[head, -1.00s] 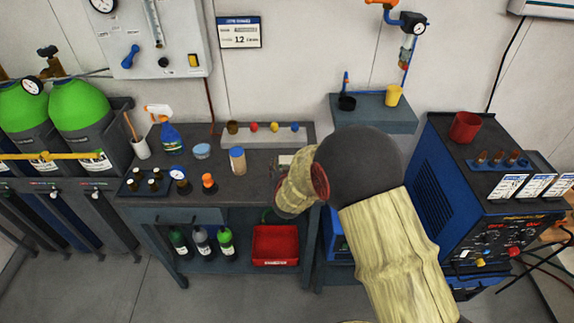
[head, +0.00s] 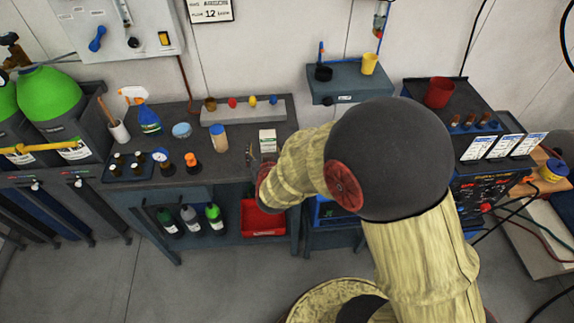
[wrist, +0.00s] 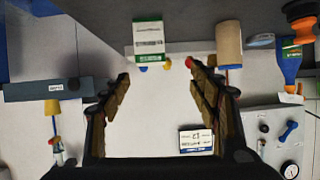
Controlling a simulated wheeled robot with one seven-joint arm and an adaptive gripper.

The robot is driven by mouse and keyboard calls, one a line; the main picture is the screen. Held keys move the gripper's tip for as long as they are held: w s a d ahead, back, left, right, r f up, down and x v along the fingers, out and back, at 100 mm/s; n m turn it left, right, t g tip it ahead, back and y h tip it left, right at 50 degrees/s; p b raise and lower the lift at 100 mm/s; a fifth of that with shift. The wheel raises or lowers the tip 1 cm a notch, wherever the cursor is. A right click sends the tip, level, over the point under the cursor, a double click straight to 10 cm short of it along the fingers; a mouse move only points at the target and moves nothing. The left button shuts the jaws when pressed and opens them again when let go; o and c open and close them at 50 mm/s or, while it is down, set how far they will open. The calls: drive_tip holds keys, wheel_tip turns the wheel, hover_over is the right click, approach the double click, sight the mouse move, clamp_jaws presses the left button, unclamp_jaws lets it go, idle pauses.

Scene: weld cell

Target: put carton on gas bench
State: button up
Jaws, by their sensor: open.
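The carton (head: 268,141) is a small white box with green bands. It stands on the dark grey top of the bench (head: 225,172) beside the gas cylinders, near the bench's right end. In the wrist view, which is upside down, the carton (wrist: 149,41) shows ahead, roughly between the line of my fingers, with nothing gripping it. My gripper (wrist: 157,72) is open and empty, its two fingers spread apart. In the head view my gripper (head: 256,156) is just in front and left of the carton, partly hidden by my wrist.
A grey block (head: 243,110) with coloured knobs lies behind. A wall shelf (head: 350,83) holds a yellow cup (head: 370,63).

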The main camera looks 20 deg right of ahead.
drive_tip(key=s+a+r+n+g+y, duration=0.1)
drive_tip(key=s+a+r+y, duration=0.1)
drive_tip(key=s+a+r, duration=0.3)
drive_tip(key=s+r+n+g+y, duration=0.1)
drive_tip(key=s+r+y, duration=0.1)
drive_tip(key=r, duration=0.5)
drive_tip(key=s+d+r+g, duration=0.2)
drive_tip(key=s+r, duration=0.1)
drive_tip(key=s, duration=0.8)
drive_tip(key=s+d+r+n+g, duration=0.1)
drive_tip(key=s+d+r+g, duration=0.1)
drive_tip(key=s, duration=0.9)
drive_tip(key=shift+s+r+g+h, duration=0.35)
drive_tip(key=shift+r+g, duration=0.15)
drive_tip(key=shift+r, duration=0.1)
